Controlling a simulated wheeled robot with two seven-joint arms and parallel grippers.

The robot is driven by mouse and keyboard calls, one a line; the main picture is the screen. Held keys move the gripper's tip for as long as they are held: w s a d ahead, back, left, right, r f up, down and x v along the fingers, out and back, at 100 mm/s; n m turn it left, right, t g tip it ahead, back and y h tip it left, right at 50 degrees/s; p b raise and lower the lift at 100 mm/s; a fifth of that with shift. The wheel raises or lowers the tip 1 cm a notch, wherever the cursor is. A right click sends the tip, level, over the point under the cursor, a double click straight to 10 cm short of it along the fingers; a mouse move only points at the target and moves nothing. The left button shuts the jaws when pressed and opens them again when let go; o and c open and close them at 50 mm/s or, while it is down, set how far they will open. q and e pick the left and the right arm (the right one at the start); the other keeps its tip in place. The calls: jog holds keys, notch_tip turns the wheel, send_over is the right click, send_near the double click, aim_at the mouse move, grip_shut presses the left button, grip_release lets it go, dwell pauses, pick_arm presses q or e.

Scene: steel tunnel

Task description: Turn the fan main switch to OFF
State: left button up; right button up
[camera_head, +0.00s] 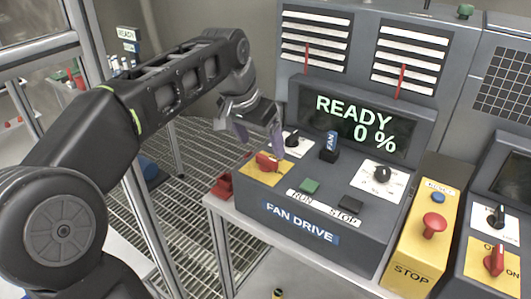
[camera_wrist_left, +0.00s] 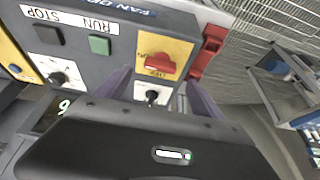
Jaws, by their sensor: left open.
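The fan main switch (camera_head: 267,161) is a red rotary handle on a yellow plate at the left of the grey FAN DRIVE console (camera_head: 300,237). The red handle also shows in the left wrist view (camera_wrist_left: 160,66), lying roughly crosswise on its plate; the small lettering around it is too blurred to read surely. My left gripper (camera_head: 258,138) is open and empty, its purple fingers hanging above and just behind the switch. In the left wrist view its fingers (camera_wrist_left: 163,97) point toward the plate, apart from the handle. My right gripper is not in view.
A black knob (camera_head: 292,141) on a white plate and a blue FAN lever (camera_head: 330,146) stand close by. The display (camera_head: 353,122) reads READY 0 %. RUN and STOP buttons sit in front. A yellow STOP box (camera_head: 422,230) and another red switch (camera_head: 494,261) are at right.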

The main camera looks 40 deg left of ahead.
aim_at(267, 157)
pick_arm(q)
jog(key=x, duration=0.5)
jog(key=shift+w+f, duration=0.15)
jog(key=shift+f, duration=0.1)
jog(key=c, duration=1.4)
jog(key=shift+o, duration=0.2)
